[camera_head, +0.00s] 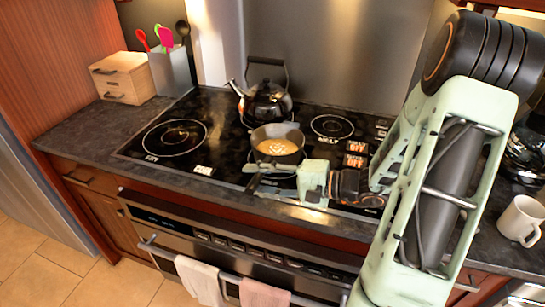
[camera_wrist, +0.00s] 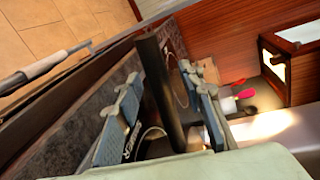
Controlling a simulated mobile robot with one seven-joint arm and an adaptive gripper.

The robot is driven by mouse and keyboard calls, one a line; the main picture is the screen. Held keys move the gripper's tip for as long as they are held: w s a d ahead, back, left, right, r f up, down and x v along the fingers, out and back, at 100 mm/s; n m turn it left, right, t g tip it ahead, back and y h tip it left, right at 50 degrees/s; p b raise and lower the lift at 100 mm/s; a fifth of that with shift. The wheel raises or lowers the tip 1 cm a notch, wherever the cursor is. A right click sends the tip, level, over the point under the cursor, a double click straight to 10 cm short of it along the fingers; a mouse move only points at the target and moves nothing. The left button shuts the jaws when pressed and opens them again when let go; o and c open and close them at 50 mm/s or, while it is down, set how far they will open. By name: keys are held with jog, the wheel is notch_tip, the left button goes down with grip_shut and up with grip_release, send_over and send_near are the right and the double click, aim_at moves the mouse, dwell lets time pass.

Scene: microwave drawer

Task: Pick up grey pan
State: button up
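The grey pan (camera_head: 278,132) sits on the black cooktop, with orange-yellow contents inside. Its dark handle points toward the front edge. My gripper (camera_head: 276,173) comes from the right, low over the cooktop at the handle. In the wrist view my gripper (camera_wrist: 158,88) has its two fingers spread, one on each side of the dark pan handle (camera_wrist: 158,75). Gaps show between the handle and both fingers. My gripper hides part of the cooktop in the head view.
A dark kettle (camera_head: 265,103) stands behind the pan. A utensil holder (camera_head: 170,72) and a small wooden drawer box (camera_head: 122,77) are at the back left. A white mug (camera_head: 521,220) is at the right. Towels (camera_head: 199,282) hang on the oven front below.

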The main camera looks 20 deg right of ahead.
jog(key=shift+c, duration=0.7)
grip_shut()
jog(key=shift+r, duration=0.15)
